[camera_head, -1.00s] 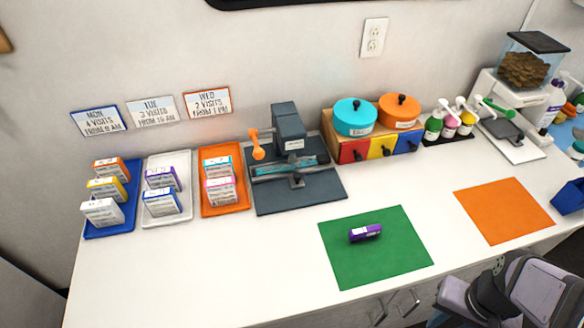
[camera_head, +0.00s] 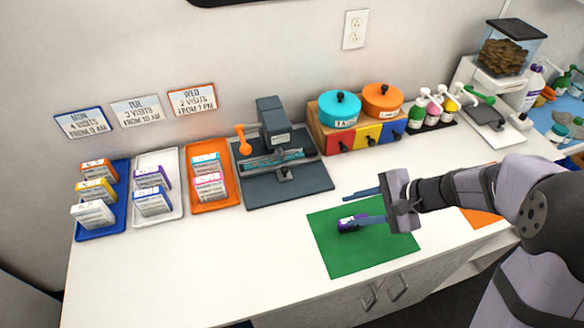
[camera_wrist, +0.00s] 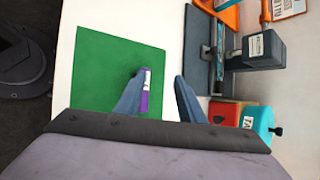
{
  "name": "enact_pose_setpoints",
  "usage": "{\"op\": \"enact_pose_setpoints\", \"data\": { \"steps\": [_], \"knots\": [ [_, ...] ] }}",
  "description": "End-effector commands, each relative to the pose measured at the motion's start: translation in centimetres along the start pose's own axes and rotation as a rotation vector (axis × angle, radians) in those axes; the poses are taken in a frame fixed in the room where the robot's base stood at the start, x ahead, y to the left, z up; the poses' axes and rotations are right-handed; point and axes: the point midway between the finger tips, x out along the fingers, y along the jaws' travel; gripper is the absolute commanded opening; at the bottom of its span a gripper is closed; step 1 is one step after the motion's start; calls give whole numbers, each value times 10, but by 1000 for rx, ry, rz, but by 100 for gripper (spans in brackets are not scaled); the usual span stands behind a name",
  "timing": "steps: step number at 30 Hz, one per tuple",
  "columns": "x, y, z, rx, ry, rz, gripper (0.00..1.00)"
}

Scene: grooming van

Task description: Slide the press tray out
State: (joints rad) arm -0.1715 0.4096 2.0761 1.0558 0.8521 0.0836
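The dark grey press (camera_head: 272,120), with an orange lever (camera_head: 243,138), stands near the back wall. Its tray (camera_head: 262,161) sits in the press and holds something teal. A small grey tab (camera_head: 286,173) shows at its front. My gripper (camera_head: 346,209) is open, with its two fingers apart, above the green mat and to the right of and in front of the press. In the wrist view, my gripper (camera_wrist: 158,85) shows nothing held. A finger overlaps the small purple box (camera_wrist: 146,92) on the mat; I cannot tell whether they touch.
Left of the press are orange (camera_head: 230,205), white (camera_head: 174,214) and blue (camera_head: 117,220) trays with small boxes. Right of it is a drawer unit (camera_head: 342,140) carrying teal and orange pots. The green mat (camera_head: 335,262) lies in front. The front left counter is clear.

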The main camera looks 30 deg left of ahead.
Motion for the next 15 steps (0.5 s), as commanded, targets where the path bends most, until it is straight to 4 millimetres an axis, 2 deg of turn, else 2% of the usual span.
{"op": "enact_pose_setpoints", "data": {
  "steps": [1,6,10,15],
  "knots": [
    [20,-17,0,104,-49,-40,36],
    [64,-67,6,456,-214,-141,36],
    [88,-94,11,669,-329,-176,36],
    [101,-112,14,810,-410,-195,36]
  ]
}}
